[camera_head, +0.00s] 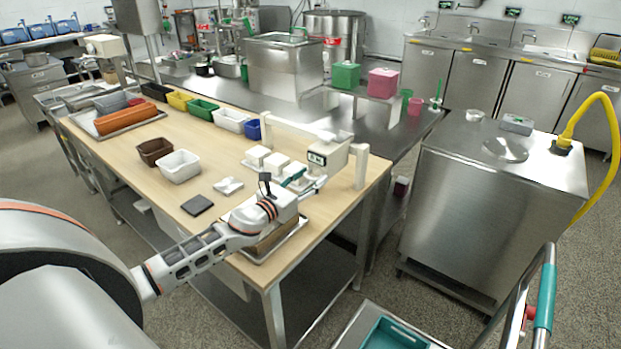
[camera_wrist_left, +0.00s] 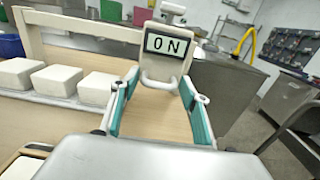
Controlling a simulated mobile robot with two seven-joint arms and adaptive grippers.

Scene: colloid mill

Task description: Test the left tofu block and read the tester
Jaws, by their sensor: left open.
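Three white tofu blocks stand in a row on a tray; the left tofu block (camera_head: 257,155) also shows at the far left of the left wrist view (camera_wrist_left: 18,73). To their right is the white tester (camera_head: 328,154), by the beam of a white frame. In the left wrist view the tester (camera_wrist_left: 168,48) has a display reading 0 N and a pale loop handle below it. My left gripper (camera_wrist_left: 160,97) is open, its teal fingers on either side of the handle and apart from each other. In the head view it (camera_head: 304,182) is partly hidden by its wrist. My right gripper is out of view.
The wooden table (camera_head: 140,133) also holds a brown bin (camera_head: 155,151), a white bin (camera_head: 180,166), a dark pad (camera_head: 197,205) and a white cloth (camera_head: 228,186). Several coloured bins line its back edge. A steel cabinet (camera_head: 480,215) stands to the right across a floor gap.

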